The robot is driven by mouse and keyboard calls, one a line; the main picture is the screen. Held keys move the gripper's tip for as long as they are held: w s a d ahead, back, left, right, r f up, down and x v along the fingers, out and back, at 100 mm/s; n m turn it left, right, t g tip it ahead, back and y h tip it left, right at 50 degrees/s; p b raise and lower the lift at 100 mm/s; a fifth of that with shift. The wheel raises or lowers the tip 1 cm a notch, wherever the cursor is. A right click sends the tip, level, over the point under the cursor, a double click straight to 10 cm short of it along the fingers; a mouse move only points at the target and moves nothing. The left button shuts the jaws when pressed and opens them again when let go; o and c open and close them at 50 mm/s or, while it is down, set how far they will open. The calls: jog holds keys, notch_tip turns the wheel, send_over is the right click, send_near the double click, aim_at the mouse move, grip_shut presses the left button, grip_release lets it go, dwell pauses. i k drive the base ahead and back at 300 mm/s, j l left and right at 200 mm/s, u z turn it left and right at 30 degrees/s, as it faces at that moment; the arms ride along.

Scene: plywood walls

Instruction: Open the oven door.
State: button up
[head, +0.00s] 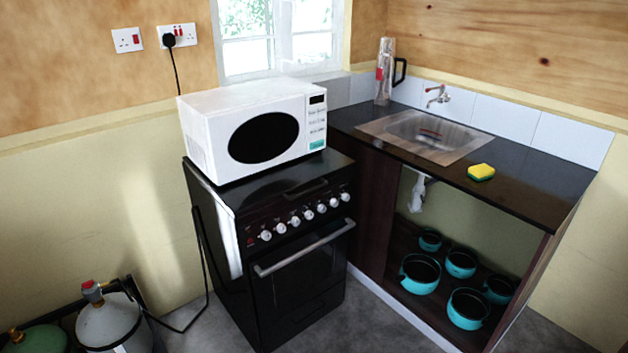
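The oven (222,262) is a black freestanding cooker below the window, with a row of white knobs on its front panel. Its oven door (299,286) is dark with a glass pane and looks shut. A silver bar handle (304,249) runs across the top of the door. My gripper is not in view, so where it is relative to the handle cannot be told.
A white microwave (255,130) sits on the cooker. Gas cylinders (106,323) stand at the lower left. On the right, a dark counter (536,186) holds a sink (425,136) and a sponge (481,172); teal pots (420,273) sit below. Grey floor (375,318) shows in front.

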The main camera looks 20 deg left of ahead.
aim_at(285, 277)
jog(key=i+j, duration=0.2)
jog(key=j, duration=0.2)
jog(key=i+j, duration=0.2)
jog(key=j, duration=0.2)
jog(key=i+j, duration=0.2)
jog(key=j, duration=0.2)
jog(key=i+j, duration=0.2)
jog(key=j, duration=0.2)
jog(key=i+j, duration=0.2)
jog(key=j, duration=0.2)
jog(key=i+j, duration=0.2)
jog(key=j, duration=0.15)
jog(key=i+j, duration=0.2)
jog(key=j, duration=0.2)
